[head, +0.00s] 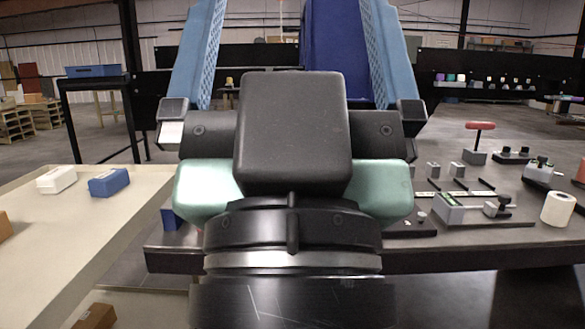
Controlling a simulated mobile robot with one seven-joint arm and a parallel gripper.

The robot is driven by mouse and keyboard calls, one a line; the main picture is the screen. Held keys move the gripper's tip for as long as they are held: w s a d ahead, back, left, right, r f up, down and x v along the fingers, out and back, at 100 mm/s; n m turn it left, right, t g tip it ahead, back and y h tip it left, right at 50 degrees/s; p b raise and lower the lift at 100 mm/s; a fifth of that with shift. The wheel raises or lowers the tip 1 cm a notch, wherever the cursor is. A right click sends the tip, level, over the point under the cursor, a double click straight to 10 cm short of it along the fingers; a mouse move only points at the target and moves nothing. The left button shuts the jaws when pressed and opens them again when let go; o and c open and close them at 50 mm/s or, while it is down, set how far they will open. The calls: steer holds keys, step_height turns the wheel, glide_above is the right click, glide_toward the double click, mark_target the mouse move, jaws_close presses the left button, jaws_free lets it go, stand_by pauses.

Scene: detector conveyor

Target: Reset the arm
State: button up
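My gripper (292,30) fills the middle of the head view, seen from behind. It has a black box on top, mint-green sides and a black wrist with a silver ring. Its two light-blue, lattice-patterned fingers point up and away, wide apart, and their tips run out of the top edge. Background shows through much of the gap. A dark-blue upright panel (335,45) shows beside the right finger; I cannot tell whether it belongs to the gripper or stands behind it. My arm hides the left part of the dark table (470,258).
A cream table (70,270) at left bears a white box (57,180) and a blue box (109,182). The dark table at right bears a red-handled lever (480,126), several grey fixtures and a white roll (558,208). A blue tray (93,71) stands behind at left.

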step_height(320, 180, up, 28)
steer(key=p, duration=2.5)
steer(key=shift+f, duration=0.15)
